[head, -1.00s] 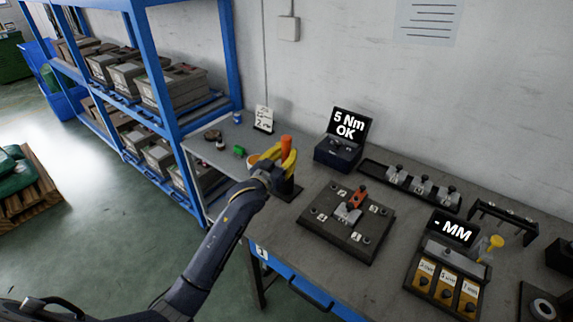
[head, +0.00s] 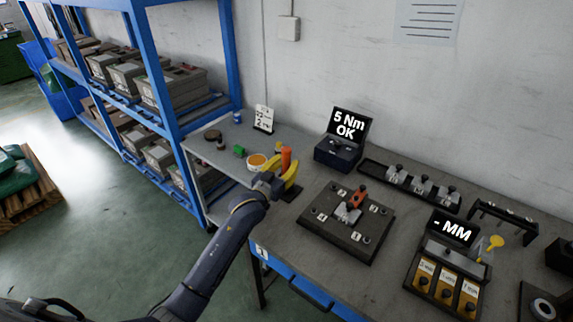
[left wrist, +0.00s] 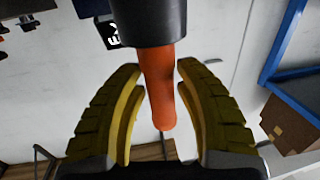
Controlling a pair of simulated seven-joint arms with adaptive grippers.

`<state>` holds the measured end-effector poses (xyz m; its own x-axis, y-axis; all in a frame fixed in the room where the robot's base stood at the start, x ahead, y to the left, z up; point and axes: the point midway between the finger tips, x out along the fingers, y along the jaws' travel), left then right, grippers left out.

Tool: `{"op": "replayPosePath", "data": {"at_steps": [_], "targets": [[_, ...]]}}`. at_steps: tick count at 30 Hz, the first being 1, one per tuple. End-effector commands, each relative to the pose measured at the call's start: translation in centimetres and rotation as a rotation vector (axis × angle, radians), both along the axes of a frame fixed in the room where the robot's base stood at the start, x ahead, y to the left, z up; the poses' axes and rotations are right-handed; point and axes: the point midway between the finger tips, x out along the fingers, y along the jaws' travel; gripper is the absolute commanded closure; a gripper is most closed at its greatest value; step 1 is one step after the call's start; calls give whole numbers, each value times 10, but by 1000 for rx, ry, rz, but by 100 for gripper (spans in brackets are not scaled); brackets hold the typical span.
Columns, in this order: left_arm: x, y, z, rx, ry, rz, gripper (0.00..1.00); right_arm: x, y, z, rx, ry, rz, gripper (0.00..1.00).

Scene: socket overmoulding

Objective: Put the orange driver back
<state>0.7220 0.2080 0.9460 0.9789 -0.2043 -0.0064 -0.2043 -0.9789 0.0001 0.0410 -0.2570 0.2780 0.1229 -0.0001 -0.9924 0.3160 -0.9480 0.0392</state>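The orange driver (head: 286,156) stands upright at the left part of the bench, above a dark base (head: 291,192). In the left wrist view its orange handle (left wrist: 160,85) sticks out of a dark cylinder (left wrist: 135,20), which appears upside down there. My left gripper (head: 281,168) has its yellow fingers either side of the handle. In the left wrist view the fingers (left wrist: 158,105) are apart, with pale gaps between them and the handle. The driver's lower part is partly hidden by the gripper in the head view. My right gripper is out of view.
A dark fixture plate (head: 320,226) with a red-topped clamp lies right of the driver. Behind is a display reading "5 Nm OK" (head: 349,124). An orange-rimmed cup (head: 257,161) and small parts sit left. A blue shelf rack (head: 163,85) borders the bench.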

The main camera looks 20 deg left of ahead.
Motion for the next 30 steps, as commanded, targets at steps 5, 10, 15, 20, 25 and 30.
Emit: {"op": "replayPosePath", "data": {"at_steps": [5, 10, 15, 20, 25, 30], "targets": [[0, 0, 0, 0, 0, 0, 54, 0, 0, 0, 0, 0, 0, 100], [0, 0, 1, 0, -1, 0, 54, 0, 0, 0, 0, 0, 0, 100], [-8, 1, 3, 0, -1, 0, 54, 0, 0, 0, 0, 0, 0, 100], [-32, 7, 2, -1, 1, 0, 54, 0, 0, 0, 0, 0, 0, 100], [-62, 13, 3, 0, 1, 0, 54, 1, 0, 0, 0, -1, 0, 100], [-89, 18, 3, 0, 1, 0, 54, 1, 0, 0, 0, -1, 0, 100]]}}
